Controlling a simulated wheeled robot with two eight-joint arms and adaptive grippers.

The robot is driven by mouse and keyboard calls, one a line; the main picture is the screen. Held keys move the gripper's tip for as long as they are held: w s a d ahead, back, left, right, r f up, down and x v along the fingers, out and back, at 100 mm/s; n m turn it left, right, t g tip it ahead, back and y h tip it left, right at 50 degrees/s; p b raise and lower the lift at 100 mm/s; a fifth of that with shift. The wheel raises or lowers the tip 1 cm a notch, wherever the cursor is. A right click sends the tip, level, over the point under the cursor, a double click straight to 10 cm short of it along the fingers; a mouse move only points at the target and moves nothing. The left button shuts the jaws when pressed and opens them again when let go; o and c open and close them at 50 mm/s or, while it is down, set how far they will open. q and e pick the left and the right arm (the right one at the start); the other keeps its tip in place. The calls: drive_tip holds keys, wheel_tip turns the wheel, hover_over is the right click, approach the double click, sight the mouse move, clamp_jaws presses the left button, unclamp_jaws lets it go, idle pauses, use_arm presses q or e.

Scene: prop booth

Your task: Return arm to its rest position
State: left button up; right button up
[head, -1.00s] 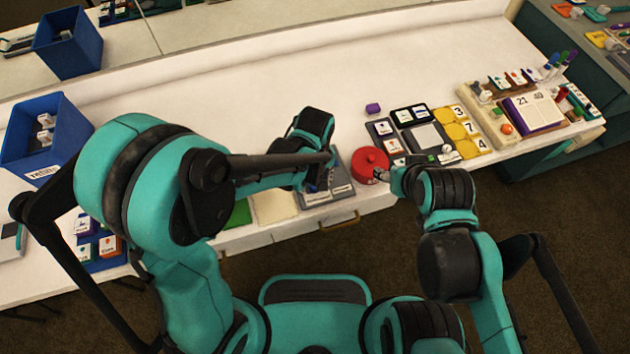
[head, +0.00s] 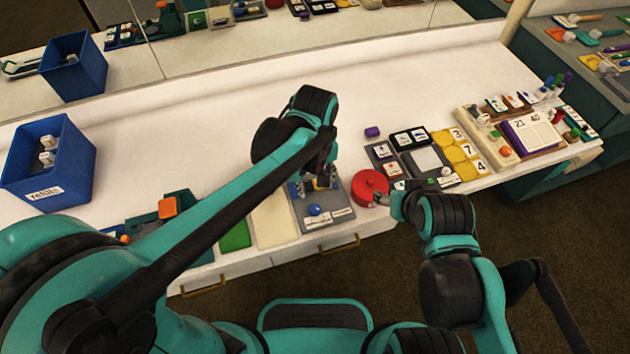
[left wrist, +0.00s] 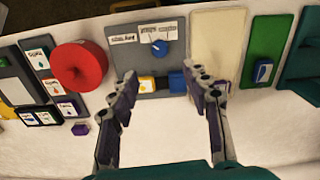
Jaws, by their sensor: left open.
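My left arm comes in from the left, and its gripper (head: 318,184) hangs over the grey panel (head: 331,226). In the left wrist view its fingers (left wrist: 158,82) are wide apart and nothing is between them. The panel also shows there (left wrist: 176,45), with a blue knob (left wrist: 160,47), a yellow tile (left wrist: 147,83) and a blue tile (left wrist: 178,83) past the fingertips. My right gripper (head: 396,205) is beside the red round object (head: 369,187); its fingers are too small and hidden to read.
Green (head: 235,235) and cream (head: 274,224) boards lie left of the panel. Card trays (head: 424,160) and a calendar stand (head: 533,130) are to the right. The white counter's middle back (head: 230,110) is clear.

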use_arm(q)
drive_tip(key=shift+r, duration=0.15)
idle(0.4)
drive_tip(key=s+a+r+m+t, duration=0.1)
drive_tip(key=s+a+m+t, duration=0.1)
drive_tip(key=a, duration=0.7)
drive_tip(key=s+a+r+m+t, duration=0.2)
drive_tip(key=a+t, duration=0.3)
drive_tip(key=a, duration=0.3)
drive_tip(key=shift+s+a+r+m, duration=0.15)
drive_tip(key=shift+s+a+m, duration=0.25)
drive_tip(key=shift+s, duration=0.4)
